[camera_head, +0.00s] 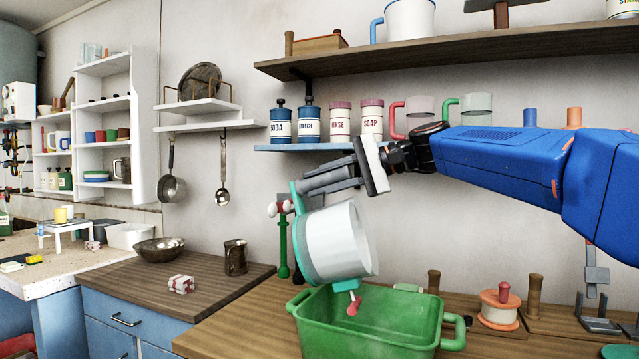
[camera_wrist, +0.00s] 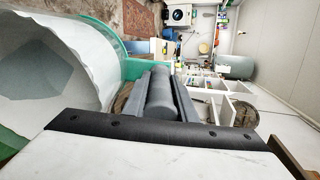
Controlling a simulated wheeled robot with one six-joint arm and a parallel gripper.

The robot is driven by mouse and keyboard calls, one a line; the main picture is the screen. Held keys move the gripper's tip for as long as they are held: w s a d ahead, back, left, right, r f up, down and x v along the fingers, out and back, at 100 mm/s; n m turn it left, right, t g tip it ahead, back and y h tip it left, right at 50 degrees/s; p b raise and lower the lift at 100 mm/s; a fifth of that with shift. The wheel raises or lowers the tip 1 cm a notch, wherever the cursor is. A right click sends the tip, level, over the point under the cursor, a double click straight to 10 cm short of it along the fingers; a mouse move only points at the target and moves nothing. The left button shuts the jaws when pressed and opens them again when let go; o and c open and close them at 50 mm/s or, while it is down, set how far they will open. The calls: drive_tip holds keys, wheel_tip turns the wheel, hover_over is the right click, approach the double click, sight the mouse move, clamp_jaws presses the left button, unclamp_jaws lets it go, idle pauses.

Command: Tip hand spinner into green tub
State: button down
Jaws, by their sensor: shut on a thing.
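The hand spinner (camera_head: 335,243) is a pale drum with a teal rim, a grey bar handle and a small red knob at its lower side. It hangs steeply tilted above the green tub (camera_head: 372,338). My gripper (camera_head: 325,182) is shut on the grey handle, which also shows between the fingers (camera_wrist: 160,92) in the wrist view. The drum (camera_wrist: 50,70) fills the left of the wrist view. I cannot tell whether anything is inside it. The tub stands on the wooden counter, and its floor is largely hidden.
A pink-and-orange spool (camera_head: 499,308) and wooden pegs (camera_head: 534,294) stand right of the tub. Behind is a blue shelf (camera_head: 310,147) with tins and mugs. The left counter holds a bowl (camera_head: 158,250), a jug (camera_head: 235,257) and a red-and-white bundle (camera_head: 181,284).

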sight(350, 176)
drive_tip(key=shift+d, duration=0.1)
drive_tip(key=shift+s+d+r+y, duration=0.1)
drive_tip(key=shift+d+r+y, duration=0.15)
drive_tip(key=shift+d, duration=0.3)
drive_tip(key=shift+s+d+r+y, duration=0.15)
drive_tip(key=shift+d+y, duration=0.2)
drive_tip(key=shift+d, duration=0.2)
drive_tip(key=shift+s+d+r+y, duration=0.1)
drive_tip(key=shift+d+r+y, duration=0.15)
drive_tip(key=shift+d, duration=0.3)
drive_tip(key=shift+d, duration=0.15)
drive_tip(key=shift+s+d+y, duration=0.15)
drive_tip(key=shift+d+y, duration=0.3)
drive_tip(key=shift+d, duration=0.05)
